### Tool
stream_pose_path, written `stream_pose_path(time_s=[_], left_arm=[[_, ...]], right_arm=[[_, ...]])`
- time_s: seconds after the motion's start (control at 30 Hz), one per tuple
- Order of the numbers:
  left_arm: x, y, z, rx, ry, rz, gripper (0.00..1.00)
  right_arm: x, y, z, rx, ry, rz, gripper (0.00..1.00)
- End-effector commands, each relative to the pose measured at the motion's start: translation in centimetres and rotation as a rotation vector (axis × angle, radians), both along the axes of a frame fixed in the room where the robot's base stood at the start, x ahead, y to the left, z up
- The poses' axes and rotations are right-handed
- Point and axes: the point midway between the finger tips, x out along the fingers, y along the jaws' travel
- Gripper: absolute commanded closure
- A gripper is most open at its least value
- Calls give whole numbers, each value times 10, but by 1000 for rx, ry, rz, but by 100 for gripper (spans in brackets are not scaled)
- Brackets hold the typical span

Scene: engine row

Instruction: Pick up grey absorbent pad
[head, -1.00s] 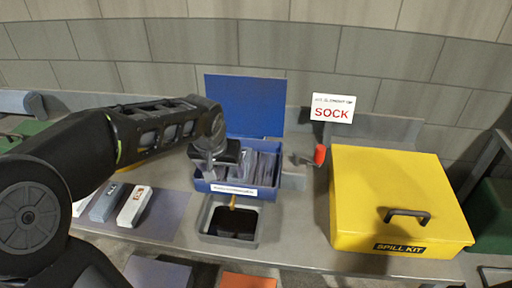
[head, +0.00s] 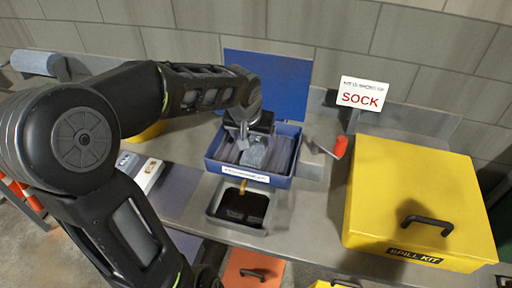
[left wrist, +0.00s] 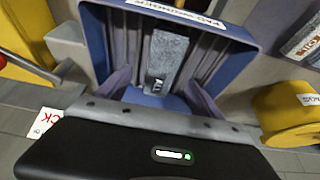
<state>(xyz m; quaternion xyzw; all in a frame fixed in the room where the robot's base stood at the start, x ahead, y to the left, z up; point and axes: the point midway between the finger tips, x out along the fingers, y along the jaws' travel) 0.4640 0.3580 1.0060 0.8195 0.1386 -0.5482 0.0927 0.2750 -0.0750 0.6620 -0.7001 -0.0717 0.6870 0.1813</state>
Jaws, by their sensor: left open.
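My left gripper (head: 246,136) is over the back of the box, pointing down and open. In the left wrist view its two fingers (left wrist: 158,82) are spread to either side of the pad's near end, with nothing held. I cannot tell how deep the fingertips are in the box. My right gripper is not in view.
A grey tray (head: 212,209) with dark liquid sits in front of the box. The blue lid (head: 280,85) stands raised behind. Right are a red-tipped lever (head: 340,146), a SOCK sign (head: 361,95) and a yellow spill kit (head: 415,185). White-and-grey packs (head: 149,173) lie left.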

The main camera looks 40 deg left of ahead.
Motion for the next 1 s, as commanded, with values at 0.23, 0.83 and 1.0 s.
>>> stream_pose_path(time_s=[0.23,0.83,1.0], left_arm=[[0,0,0,0,-1,0,24],[22,11,-47,1,-1,1,24],[22,11,-46,1,-1,1,24]], right_arm=[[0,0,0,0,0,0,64],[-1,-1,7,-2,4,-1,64],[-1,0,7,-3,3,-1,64]])
